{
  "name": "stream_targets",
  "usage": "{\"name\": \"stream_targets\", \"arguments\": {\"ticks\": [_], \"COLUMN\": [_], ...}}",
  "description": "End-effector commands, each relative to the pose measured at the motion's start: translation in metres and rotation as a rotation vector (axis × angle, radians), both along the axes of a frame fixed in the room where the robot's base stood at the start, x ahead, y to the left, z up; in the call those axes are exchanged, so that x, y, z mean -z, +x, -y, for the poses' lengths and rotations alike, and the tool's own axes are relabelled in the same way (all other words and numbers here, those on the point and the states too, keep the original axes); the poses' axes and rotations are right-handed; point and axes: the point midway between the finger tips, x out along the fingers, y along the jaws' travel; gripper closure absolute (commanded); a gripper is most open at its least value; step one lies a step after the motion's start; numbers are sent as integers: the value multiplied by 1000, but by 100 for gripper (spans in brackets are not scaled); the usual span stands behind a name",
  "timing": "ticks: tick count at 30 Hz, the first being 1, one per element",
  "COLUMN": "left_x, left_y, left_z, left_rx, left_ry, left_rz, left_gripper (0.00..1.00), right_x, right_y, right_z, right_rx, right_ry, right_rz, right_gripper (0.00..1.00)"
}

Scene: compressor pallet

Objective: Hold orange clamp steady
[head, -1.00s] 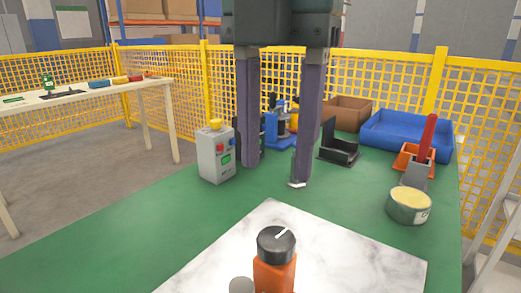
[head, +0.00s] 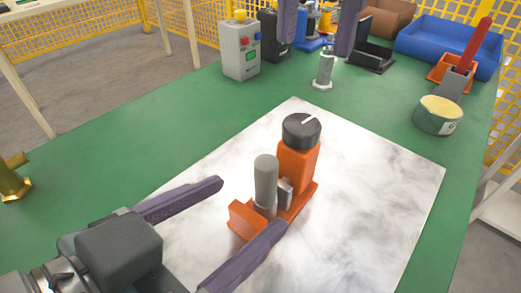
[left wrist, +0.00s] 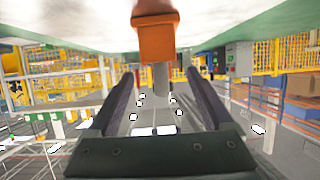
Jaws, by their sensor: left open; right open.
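The orange clamp (head: 297,163), with a black knob on top and a grey upright cylinder (head: 265,185), stands on a white marble board (head: 385,190). My left gripper (head: 252,205) is open at the clamp's near end, with one finger on each side of it; I cannot tell whether they touch. The left wrist view is inverted and shows the orange clamp (left wrist: 158,38) with its grey cylinder between the open fingers (left wrist: 162,85). My right gripper (head: 316,42) is open at the top, its fingers cut off by the frame, above a small silver post (head: 324,70).
A grey control box (head: 240,50) stands at the back left of the green table (head: 165,150). A blue bin (head: 450,45), a red-handled tool (head: 475,45) and a yellow-topped tin (head: 438,115) are at the right. A brass fitting (head: 12,178) is at the far left.

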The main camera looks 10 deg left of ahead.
Motion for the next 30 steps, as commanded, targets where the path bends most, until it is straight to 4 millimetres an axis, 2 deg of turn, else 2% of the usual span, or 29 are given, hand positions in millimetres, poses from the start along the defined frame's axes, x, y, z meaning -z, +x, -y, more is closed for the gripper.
{"name": "stream_targets", "arguments": {"ticks": [6, 13, 25, 26, 30], "left_x": [15, 27, 31, 31, 31], "left_y": [33, 58, 64, 64, 64], "left_z": [21, 36, 41, 41, 41], "left_rx": [0, 0, 0, 0, 0], "left_ry": [-1, -1, 1, 1, 1], "left_rz": [0, 0, -1, -1, -2], "left_gripper": [15, 15, 15, 16, 32], "right_x": [0, 0, 0, 0, 0], "right_y": [0, 0, 0, 0, 0], "right_z": [0, 0, 0, 0, 0], "right_rx": [0, 0, 0, 0, 0], "right_ry": [0, 0, 0, 0, 0], "right_rz": [0, 0, 0, 0, 0], "right_gripper": [50, 50, 50, 50, 50]}}
